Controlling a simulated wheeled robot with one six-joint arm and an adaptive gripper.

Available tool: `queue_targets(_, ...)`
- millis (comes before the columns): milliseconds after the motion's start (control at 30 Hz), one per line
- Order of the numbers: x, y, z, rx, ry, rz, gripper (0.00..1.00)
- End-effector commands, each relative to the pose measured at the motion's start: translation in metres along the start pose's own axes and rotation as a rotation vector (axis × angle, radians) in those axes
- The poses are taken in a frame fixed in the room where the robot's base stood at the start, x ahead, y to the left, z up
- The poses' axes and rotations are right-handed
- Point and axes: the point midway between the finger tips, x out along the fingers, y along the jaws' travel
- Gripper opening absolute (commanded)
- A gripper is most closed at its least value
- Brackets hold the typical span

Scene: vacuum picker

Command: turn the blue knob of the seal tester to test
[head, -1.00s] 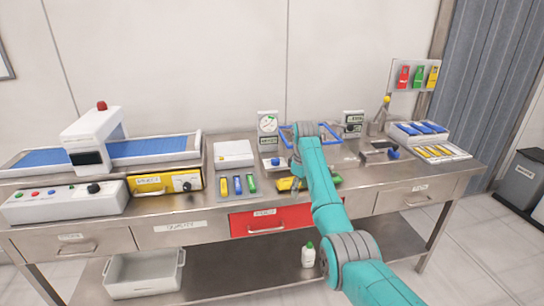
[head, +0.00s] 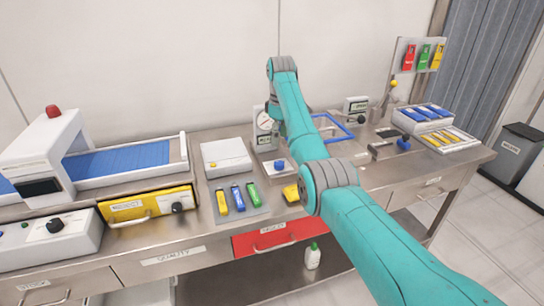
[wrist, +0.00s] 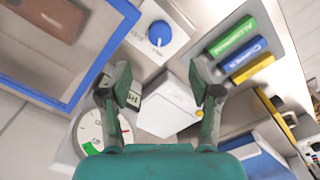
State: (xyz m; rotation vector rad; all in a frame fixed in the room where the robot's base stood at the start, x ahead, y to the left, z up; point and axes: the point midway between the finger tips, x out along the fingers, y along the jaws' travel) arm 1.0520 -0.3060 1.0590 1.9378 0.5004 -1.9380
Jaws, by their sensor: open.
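A blue knob (head: 280,165) sits on a small pale plate on the bench, below a white round gauge (head: 264,121). In the wrist view, the blue knob (wrist: 160,33) is at the top, on its white plate with small dark marks; I cannot read its setting. The gauge (wrist: 101,128) shows at the lower left, with a green sector and a red mark. My gripper (wrist: 162,66) is open and empty, its fingers spread below the knob in the picture and apart from it. In the head view my arm hides most of the gripper.
A white box (head: 226,157) and a panel of yellow, blue and green pieces (head: 237,196) lie left of the knob. A blue frame (head: 331,127) lies to the right. Another blue knob (head: 403,144) is on a device further right. A conveyor (head: 118,160) stands at left.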

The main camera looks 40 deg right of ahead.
Motion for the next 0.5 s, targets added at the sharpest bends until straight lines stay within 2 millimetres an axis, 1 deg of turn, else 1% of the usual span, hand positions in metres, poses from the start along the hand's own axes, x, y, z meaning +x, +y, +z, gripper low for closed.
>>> queue_targets(167,0.016,0.000,0.001,0.000,-0.002,-0.003,0.63)
queue_targets(500,0.075,0.000,0.000,0.000,-0.001,-0.001,0.63)
